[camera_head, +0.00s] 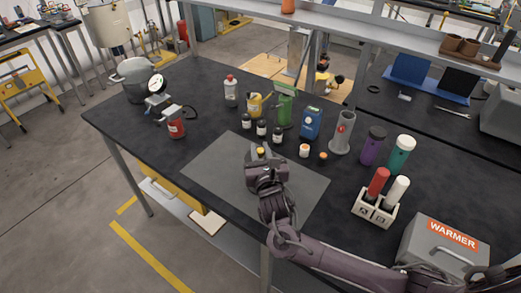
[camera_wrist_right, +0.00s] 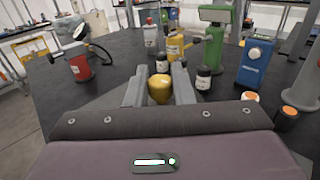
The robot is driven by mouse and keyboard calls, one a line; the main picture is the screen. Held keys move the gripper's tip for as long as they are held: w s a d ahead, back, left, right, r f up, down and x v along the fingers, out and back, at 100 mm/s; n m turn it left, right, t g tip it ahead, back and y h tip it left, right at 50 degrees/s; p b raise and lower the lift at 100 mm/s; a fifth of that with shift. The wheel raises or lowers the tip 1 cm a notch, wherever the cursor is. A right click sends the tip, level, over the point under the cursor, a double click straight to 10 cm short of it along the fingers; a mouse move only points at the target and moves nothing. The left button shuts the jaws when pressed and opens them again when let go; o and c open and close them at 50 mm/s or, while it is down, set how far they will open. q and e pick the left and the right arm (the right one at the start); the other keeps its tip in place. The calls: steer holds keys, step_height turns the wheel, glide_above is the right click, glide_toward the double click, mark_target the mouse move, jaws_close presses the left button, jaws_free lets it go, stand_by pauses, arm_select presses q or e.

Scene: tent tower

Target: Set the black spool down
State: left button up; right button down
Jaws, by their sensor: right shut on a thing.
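My right gripper (camera_head: 259,156) is over the grey mat (camera_head: 312,192), in the middle of the black table. In the right wrist view its jaws (camera_wrist_right: 160,90) are shut on a small yellow, rounded thing (camera_wrist_right: 159,91). Its yellow top also shows between the fingertips in the head view (camera_head: 260,150). Its lower part is hidden, and I cannot tell whether it touches the mat. I see nothing that is clearly a black spool. Several small dark bottles with white labels (camera_head: 261,129) stand just beyond the mat. My left gripper is not in view.
Behind stand a yellow can (camera_head: 254,105), a green device (camera_head: 285,105) and a blue box (camera_head: 311,123). A red can (camera_head: 176,123) stands left. A white rack (camera_head: 374,209) with tubes and a grey WARMER box (camera_head: 443,246) stand right. The mat's left part is bare.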

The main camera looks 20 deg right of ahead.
steer(key=shift+r, duration=0.1)
steer(key=c, duration=1.7)
jaws_free()
steer(key=shift+f, duration=0.2)
steer(key=o, duration=0.4)
steer(key=shift+o, duration=0.2)
steer(key=shift+s+r, duration=0.1)
steer(key=shift+s, duration=0.05)
steer(key=s+a+b, duration=0.1)
steer(key=s, duration=1)
steer(key=shift+s+a+b, duration=0.25)
steer(key=shift+s+b, duration=0.1)
steer(key=shift+s, duration=0.05)
